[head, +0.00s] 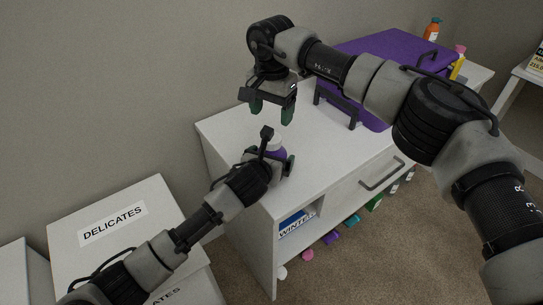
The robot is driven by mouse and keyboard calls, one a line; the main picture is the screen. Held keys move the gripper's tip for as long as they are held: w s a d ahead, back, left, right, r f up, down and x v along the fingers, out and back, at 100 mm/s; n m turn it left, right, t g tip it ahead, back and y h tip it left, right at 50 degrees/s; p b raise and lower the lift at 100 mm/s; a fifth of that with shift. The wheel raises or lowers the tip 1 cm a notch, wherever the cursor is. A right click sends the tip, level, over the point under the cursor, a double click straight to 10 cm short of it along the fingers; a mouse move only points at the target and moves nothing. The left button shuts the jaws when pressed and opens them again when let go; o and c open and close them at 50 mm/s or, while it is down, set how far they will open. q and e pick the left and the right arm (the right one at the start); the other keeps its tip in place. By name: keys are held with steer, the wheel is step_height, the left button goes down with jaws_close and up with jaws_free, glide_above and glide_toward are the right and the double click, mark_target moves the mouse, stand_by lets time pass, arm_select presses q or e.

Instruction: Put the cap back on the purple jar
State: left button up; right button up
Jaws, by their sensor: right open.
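No separate cap is clearly visible.
A purple case (385,50) with dark handles stands on the white cabinet (335,150), right of the grippers. Orange and pink-topped bottles (432,29) stand behind it. A white box labelled DELICATES (112,222) is at left.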

arm_select(q)
steer(key=c, duration=1.5)
steer(key=shift+o, duration=0.2)
arm_select(e)
steer(key=shift+f, duration=4.05)
steer(key=c, duration=1)
steer(key=o, duration=1)
steer(key=shift+r, duration=2.3)
